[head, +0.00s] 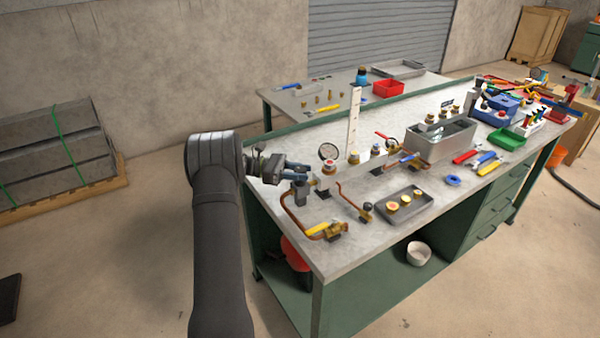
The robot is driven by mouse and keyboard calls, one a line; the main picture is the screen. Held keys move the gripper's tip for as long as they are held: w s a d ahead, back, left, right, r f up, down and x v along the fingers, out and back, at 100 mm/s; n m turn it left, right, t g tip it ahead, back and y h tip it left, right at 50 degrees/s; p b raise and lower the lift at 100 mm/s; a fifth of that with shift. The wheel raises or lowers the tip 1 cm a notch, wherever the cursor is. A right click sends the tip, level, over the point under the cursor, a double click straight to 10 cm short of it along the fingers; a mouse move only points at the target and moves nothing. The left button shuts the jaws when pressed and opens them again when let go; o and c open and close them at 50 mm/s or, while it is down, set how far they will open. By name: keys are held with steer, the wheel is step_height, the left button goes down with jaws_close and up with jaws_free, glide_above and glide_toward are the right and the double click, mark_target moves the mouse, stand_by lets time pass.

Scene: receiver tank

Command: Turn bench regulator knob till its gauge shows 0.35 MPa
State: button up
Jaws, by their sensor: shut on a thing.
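My gripper (299,170) reaches in from the left over the near-left end of the bench. It is shut at the bench regulator (300,193), on what looks like its knob; the jaws mostly hide the knob. A round gauge (328,151) with a dark rim and pale face stands just right of the jaws. Its needle and numbers are too small to read. A brass fitting with a reddish top (329,168) sits below the gauge, apart from the jaws.
Copper pipes (291,217) and a brass valve with a yellow handle (322,229) lie in front of the regulator. A grey tray (404,205) holds brass parts. A white upright plate (353,125) stands behind. The bench's back-left top is fairly clear.

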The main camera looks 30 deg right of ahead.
stand_by(0.4)
steer(key=o, duration=1)
steer(key=v, duration=0.7)
steer(key=shift+w+a, duration=0.1)
steer(key=shift+w, duration=0.15)
steer(key=shift+r, duration=0.1)
